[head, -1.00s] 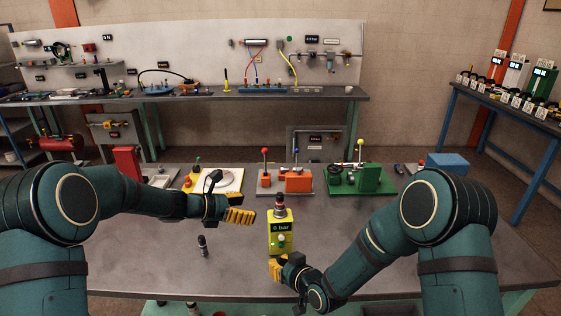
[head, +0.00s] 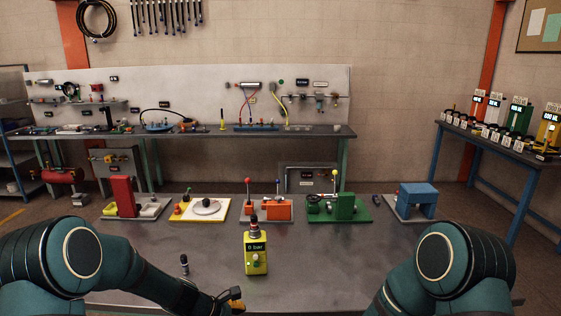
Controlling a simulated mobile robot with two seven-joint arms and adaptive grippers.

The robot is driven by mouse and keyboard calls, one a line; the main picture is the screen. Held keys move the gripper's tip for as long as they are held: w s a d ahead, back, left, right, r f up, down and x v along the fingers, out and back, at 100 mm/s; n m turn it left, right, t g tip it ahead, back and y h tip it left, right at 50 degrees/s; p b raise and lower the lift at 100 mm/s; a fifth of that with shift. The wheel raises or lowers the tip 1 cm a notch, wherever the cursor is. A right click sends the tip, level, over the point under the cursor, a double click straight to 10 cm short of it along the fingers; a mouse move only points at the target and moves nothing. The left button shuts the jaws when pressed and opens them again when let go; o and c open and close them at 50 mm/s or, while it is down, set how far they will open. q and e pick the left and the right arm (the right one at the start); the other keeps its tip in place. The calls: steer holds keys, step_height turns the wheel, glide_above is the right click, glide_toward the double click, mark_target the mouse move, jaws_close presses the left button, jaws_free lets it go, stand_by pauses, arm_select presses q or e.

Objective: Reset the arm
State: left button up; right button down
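My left arm (head: 150,275) reaches along the front of the table. Its gripper (head: 236,297) is low at the bottom edge of the head view, in front of the yellow gauge block (head: 256,254) and apart from it. Only part of its yellow fingers shows, so I cannot tell whether it is open or shut. My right arm (head: 445,265) bends down at the lower right, and its gripper is below the frame. The gauge block stands upright, reads "0 bar" and has a dark fitting (head: 254,226) on top. A small dark fitting (head: 184,264) stands to its left.
Along the table's back edge are a red stand (head: 122,196), a yellow-and-white plate (head: 200,209), an orange station (head: 266,209), a green station (head: 345,207) and a blue block (head: 417,200). The grey table (head: 330,260) is clear right of the gauge block.

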arm_select(q)
steer(key=s+f+m+y, duration=0.1)
steer(key=s+f+m, duration=0.4)
steer(key=s+m, duration=0.3)
steer(key=s+f+m+y, duration=0.2)
steer(key=s+f+m, duration=0.4)
steer(key=s+m, duration=0.3)
steer(key=s, duration=0.4)
steer(key=shift+s+d+f+g, duration=0.25)
steer(key=shift+d+f+g, duration=0.05)
steer(key=shift+d+g, duration=0.1)
arm_select(e)
steer(key=s+d+f+m+g+h, duration=0.1)
steer(key=s+d+f+m+g, duration=0.1)
steer(key=s, duration=0.7)
steer(key=s+d+f+m+g+h, duration=0.1)
steer(key=s+d+f+g, duration=0.3)
steer(key=s, duration=0.5)
steer(key=shift+s+d+f+m+g, duration=0.2)
steer(key=shift+f+m+g, duration=0.1)
steer(key=shift+f+m, duration=0.65)
